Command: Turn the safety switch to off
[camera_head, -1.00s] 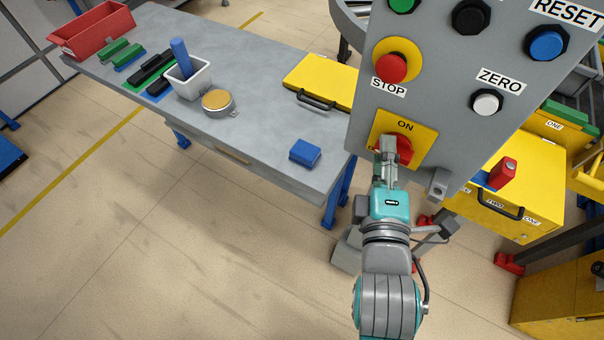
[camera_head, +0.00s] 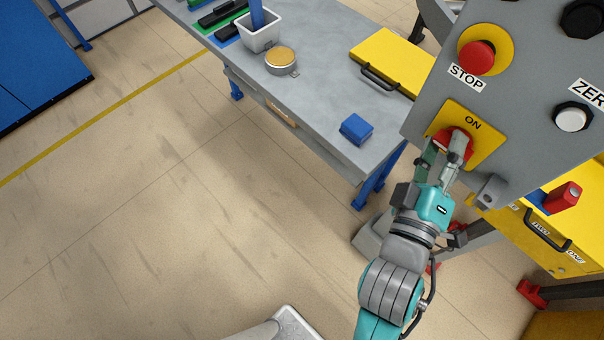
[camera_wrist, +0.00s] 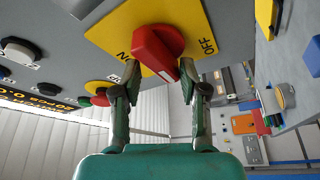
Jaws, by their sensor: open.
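The red safety switch knob (camera_wrist: 158,50) is on a yellow plate (camera_wrist: 112,35) in the wrist view. The plate reads ON at the left and OFF at the right. The knob's raised handle has a white mark at its end and juts between the fingertips. My gripper (camera_wrist: 159,84) is open, with one finger on each side of the handle. I cannot tell whether either finger touches it. In the head view, my gripper (camera_head: 444,151) is at the yellow plate (camera_head: 487,136) and partly hides the red knob (camera_head: 467,143).
The grey control panel (camera_head: 540,105) also carries a red STOP button (camera_head: 477,58) and a white ZERO button (camera_head: 571,119). A grey table (camera_head: 330,100) with a blue block (camera_head: 356,128) stands to the left. Yellow boxes (camera_head: 550,250) are below the panel. The left floor is clear.

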